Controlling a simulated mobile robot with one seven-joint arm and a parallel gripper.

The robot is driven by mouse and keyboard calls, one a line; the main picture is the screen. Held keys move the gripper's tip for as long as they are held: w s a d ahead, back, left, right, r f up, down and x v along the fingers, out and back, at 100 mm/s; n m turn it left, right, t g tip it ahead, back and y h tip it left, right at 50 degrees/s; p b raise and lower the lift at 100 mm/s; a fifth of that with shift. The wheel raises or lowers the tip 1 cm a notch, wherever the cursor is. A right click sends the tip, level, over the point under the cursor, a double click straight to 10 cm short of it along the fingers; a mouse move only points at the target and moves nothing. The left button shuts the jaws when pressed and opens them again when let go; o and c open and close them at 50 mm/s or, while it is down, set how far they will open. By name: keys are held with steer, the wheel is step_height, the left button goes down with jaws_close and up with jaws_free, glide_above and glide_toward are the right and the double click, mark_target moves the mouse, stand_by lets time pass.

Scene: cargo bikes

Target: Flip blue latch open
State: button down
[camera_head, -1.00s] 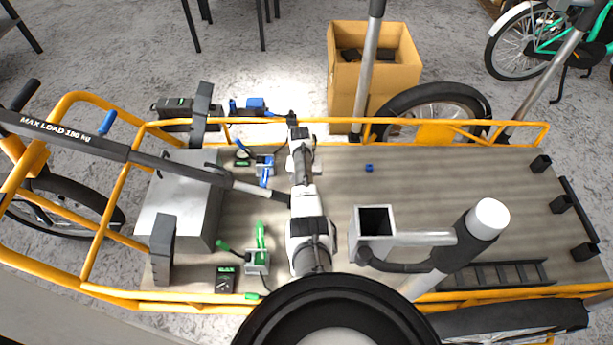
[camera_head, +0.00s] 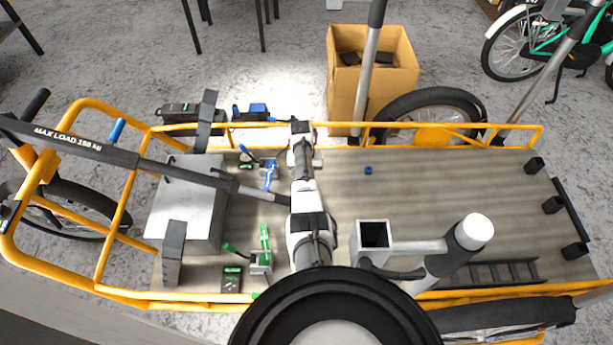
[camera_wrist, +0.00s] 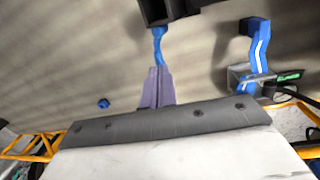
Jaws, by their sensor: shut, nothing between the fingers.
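The blue latch (camera_head: 270,176) is on the wooden cargo deck, left of my arm. In the wrist view the latch (camera_wrist: 258,47) is at the upper right, its blue lever raised from a metal base (camera_wrist: 242,77). My gripper (camera_wrist: 157,71) is shut and empty, its fingers to the left of the latch and apart from it. A blue strip (camera_wrist: 158,45) below a black part (camera_wrist: 166,10) lies just beyond the fingertips; I cannot tell whether they touch. My arm hides the gripper in the head view.
The orange rail (camera_head: 465,131) borders the deck. A silver box (camera_head: 190,200) and a green latch (camera_head: 264,243) are on the left side. A small blue block (camera_head: 368,170) is right of my arm, with clear deck around it. A cardboard box (camera_head: 400,75) stands behind the rail.

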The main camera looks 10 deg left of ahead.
steer(key=shift+w+a+r+p, duration=0.15)
steer(key=shift+r+p, duration=0.5)
steer(key=shift+r, duration=0.45)
steer(key=shift+s+a+r+p, duration=0.1)
steer(key=shift+r+p, duration=0.55)
steer(key=shift+r, duration=0.45)
